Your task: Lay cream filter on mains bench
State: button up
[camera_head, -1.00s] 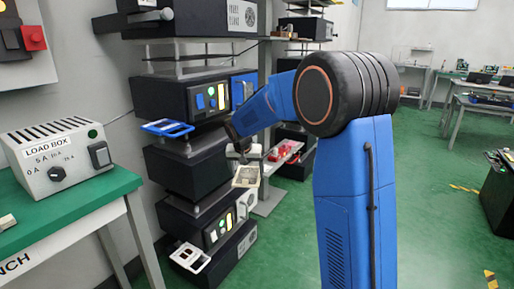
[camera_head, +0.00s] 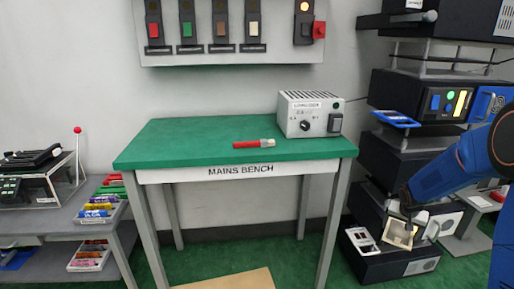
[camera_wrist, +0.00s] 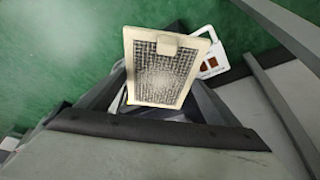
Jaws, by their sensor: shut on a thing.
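The cream filter (camera_wrist: 160,70) is a flat framed panel with a grey mesh and a small tab at its top edge. My gripper (camera_wrist: 158,108) is shut on it in the wrist view. In the head view the filter (camera_head: 399,233) hangs below my gripper (camera_head: 407,208) at the lower right, in front of the dark stacked units. The mains bench (camera_head: 180,140) has a green top and a front label, and stands in the middle, to the left of my arm and apart from the filter. Its left and front parts are bare.
On the bench are a load box (camera_head: 309,114) at the back right and a red cylinder (camera_head: 254,144) near the middle. Dark rack units (camera_head: 395,160) stand right of the bench. A white-framed panel (camera_head: 362,240) is low on the rack. A shelf with trays (camera_head: 90,225) is left.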

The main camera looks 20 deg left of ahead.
aim_at(192, 149)
jog(key=k+j+u, duration=0.2)
jog(key=k+u, duration=0.2)
jog(key=j+u, duration=0.25)
jog(key=u, duration=0.15)
jog(key=j+u, duration=0.2)
jog(key=u, duration=0.25)
jog(key=i, duration=0.05)
